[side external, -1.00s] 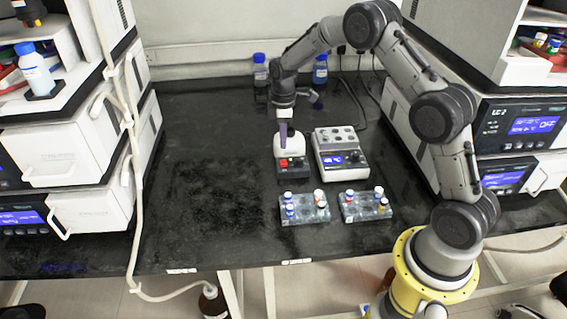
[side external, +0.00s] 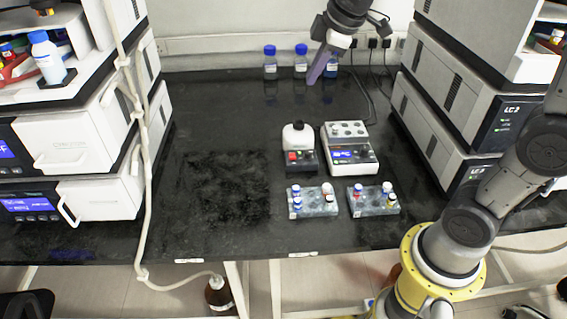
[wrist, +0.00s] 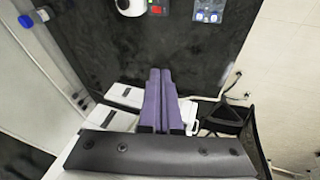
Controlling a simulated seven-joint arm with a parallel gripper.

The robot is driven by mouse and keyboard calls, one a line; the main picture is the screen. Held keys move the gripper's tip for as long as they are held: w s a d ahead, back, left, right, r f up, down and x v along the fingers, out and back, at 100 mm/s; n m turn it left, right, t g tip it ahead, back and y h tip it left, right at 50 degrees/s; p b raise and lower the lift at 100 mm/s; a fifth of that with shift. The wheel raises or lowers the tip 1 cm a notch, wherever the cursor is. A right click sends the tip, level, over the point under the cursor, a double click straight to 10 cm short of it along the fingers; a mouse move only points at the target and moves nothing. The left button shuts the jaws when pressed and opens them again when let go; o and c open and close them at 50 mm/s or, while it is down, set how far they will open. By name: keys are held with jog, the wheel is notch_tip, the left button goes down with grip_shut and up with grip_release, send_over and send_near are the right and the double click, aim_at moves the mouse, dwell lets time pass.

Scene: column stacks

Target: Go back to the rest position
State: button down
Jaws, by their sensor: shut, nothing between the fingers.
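My gripper (side external: 311,82) is raised high above the back of the bench, near the wall. Its purple fingers are together with nothing between them. They point down and slightly left in the side external view. In the wrist view the gripper's fingers (wrist: 160,73) lie side by side, touching, over the dark bench top. The gripper is well clear of the white device with a black top (side external: 298,145), which stands below it on the bench. The device also shows at the top of the wrist view (wrist: 131,5).
A white-and-grey instrument (side external: 349,150) stands right of the device. Two clear racks (side external: 314,202) (side external: 373,200) of capped vials sit in front. Blue-capped bottles (side external: 270,63) (side external: 301,60) stand along the back wall. Stacked instruments (side external: 85,150) (side external: 455,110) flank the bench. The bench's left middle is clear.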

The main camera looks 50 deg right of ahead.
jog(key=s+a+r+m+t, duration=0.1)
jog(key=s+a+m, duration=0.2)
jog(key=s, duration=1.1)
jog(key=s+f+m, duration=0.5)
jog(key=s+f, duration=0.1)
jog(key=s, duration=0.1)
